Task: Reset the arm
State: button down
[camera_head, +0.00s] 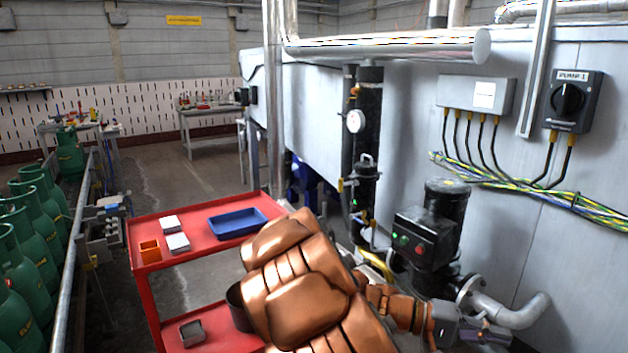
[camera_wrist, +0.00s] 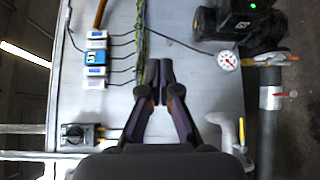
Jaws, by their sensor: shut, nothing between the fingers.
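My copper-coloured arm (camera_head: 305,285) fills the lower middle of the head view and reaches to the right. My gripper (camera_head: 492,338) is at the bottom right, in front of the grey machine wall (camera_head: 590,250). In the wrist view my gripper (camera_wrist: 160,72) has its two dark fingers together at the tips, with nothing between them. Behind the fingers lies the grey panel with cables.
A red cart (camera_head: 190,262) with a blue tray (camera_head: 238,222) stands left of my arm. Green cylinders (camera_head: 25,260) line the far left behind a rail. A black pump (camera_head: 430,230), pipe (camera_head: 520,315) and pump switch (camera_head: 572,98) are on the right.

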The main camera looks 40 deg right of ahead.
jog(key=w+a+r+n+t+y+p, duration=0.2)
jog(key=a+n+t+y+p, duration=0.1)
jog(key=a, duration=0.9)
jog(key=w+a+r+n+t+y+p, duration=0.3)
jog(key=a+n+t+p, duration=0.1)
jog(key=a, duration=0.9)
jog(key=w+a+r+n+t+y+p, duration=0.2)
jog(key=a+t+p, duration=0.3)
jog(key=a, duration=0.7)
jog(key=shift+w+a+r+n+t+y, duration=0.4)
jog(key=shift+w+n+t+y, duration=0.15)
jog(key=shift+n, duration=0.35)
jog(key=shift+s+d, duration=0.1)
jog(key=shift+d, duration=0.1)
